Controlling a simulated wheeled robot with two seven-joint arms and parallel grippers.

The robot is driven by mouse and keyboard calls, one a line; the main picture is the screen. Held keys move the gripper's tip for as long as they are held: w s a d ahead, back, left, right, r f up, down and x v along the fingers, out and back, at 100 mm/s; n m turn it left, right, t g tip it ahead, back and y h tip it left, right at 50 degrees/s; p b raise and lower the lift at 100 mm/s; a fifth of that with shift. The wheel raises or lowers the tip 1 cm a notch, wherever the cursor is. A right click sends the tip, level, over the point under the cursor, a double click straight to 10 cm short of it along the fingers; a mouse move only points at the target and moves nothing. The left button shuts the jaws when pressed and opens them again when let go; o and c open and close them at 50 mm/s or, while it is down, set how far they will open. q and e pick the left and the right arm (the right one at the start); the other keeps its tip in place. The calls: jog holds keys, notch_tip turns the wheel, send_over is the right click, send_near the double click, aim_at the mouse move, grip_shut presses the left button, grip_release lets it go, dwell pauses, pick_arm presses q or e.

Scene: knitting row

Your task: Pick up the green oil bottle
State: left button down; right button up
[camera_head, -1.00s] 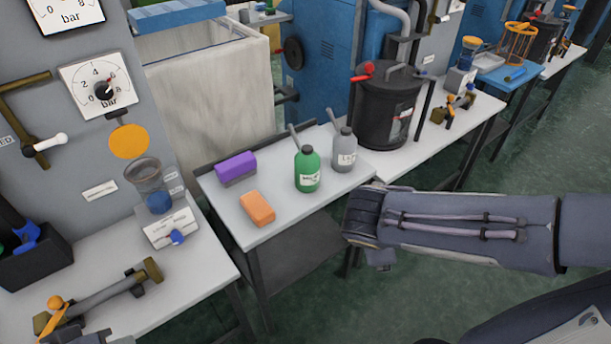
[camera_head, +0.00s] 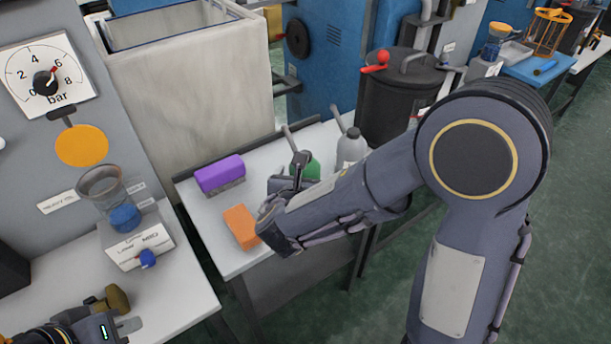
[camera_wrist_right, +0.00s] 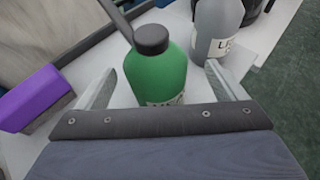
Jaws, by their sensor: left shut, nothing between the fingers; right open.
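The green oil bottle (camera_head: 308,168) stands upright on the light table, its lower part hidden behind my right gripper (camera_head: 292,180) in the head view. In the right wrist view the green bottle (camera_wrist_right: 160,70), with a dark cap and spout, lies between the two open fingers of my right gripper (camera_wrist_right: 161,72). Gaps show between the bottle and both fingers, so they look apart from it. My left gripper (camera_head: 128,325) is partly in view at the bottom left, shut and empty, over the left bench.
A grey bottle (camera_head: 350,149) stands close right of the green one. A purple block (camera_head: 220,175) and an orange sponge-like block (camera_head: 241,226) lie to the left. A black drum (camera_head: 392,100) stands behind. A glass vessel (camera_head: 103,190) is at the left.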

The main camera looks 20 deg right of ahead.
jog(key=x, duration=0.5)
jog(key=shift+w+a+r, duration=0.1)
jog(key=shift+w+a, duration=0.1)
jog(key=shift+w, duration=0.05)
jog(key=c, duration=1.3)
jog(key=shift+o, duration=0.2)
jog(key=shift+r, duration=0.1)
jog(key=r, duration=0.2)
jog(key=r+p, duration=0.1)
jog(key=r, duration=0.1)
jog(key=shift+s+a, duration=0.15)
jog(key=shift+s, duration=0.05)
jog(key=w+r+p+v, duration=0.1)
jog(key=r+p+v, duration=0.1)
jog(key=v, duration=1.3)
jog(key=shift+a+r+p, duration=0.4)
jog(key=shift+r, duration=0.25)
